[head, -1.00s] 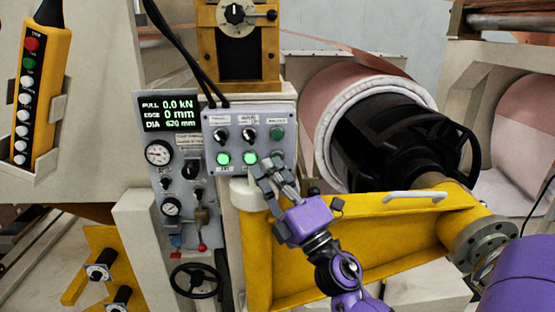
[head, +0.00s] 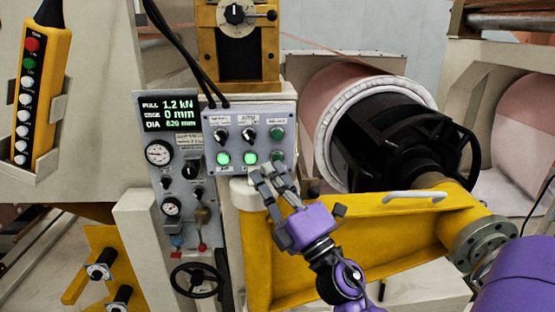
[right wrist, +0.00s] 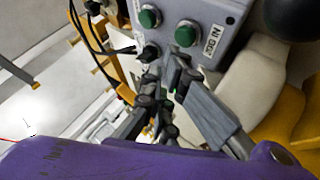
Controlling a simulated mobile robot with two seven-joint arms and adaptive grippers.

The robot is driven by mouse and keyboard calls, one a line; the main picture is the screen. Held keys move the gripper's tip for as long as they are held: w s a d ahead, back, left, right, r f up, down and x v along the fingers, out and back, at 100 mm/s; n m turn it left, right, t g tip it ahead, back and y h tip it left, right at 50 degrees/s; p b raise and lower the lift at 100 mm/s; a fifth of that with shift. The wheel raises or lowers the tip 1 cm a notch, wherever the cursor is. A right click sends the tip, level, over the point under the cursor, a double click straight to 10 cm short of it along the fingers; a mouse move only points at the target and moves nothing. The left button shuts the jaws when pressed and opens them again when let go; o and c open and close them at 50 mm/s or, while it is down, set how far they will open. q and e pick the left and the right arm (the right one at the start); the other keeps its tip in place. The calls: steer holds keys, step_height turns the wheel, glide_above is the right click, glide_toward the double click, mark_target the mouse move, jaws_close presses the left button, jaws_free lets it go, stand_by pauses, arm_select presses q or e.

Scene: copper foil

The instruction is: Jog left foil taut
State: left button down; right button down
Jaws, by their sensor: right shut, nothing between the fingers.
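The grey control panel (head: 236,115) has two black knobs, two lit green buttons and darker green buttons at its right side. My right gripper (head: 268,174) is shut and empty just below the panel's lower right buttons. In the right wrist view, its fingers (right wrist: 172,82) are close to the panel (right wrist: 215,20). I cannot tell whether they touch it. A display (head: 168,112) reads PULL 1.2 kN, EDGE 0 mm, DIA 620 mm. The copper foil roll (head: 330,84) sits on a black hub, with a foil strip (head: 308,42) above it. My left gripper is not in view.
A yellow pendant (head: 45,85) with several buttons hangs at upper left. Gauges and a black handwheel (head: 196,281) are on the column below the display. A yellow arm (head: 380,240) with a white handle stands behind my right gripper. Black cables hang above the panel.

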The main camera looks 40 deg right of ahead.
steer(key=shift+s+a, duration=0.45)
steer(key=shift+s, duration=0.25)
steer(key=shift+s+a, duration=0.4)
steer(key=shift+s, duration=0.3)
steer(key=shift+s+a, duration=0.45)
steer(key=shift+s, duration=0.25)
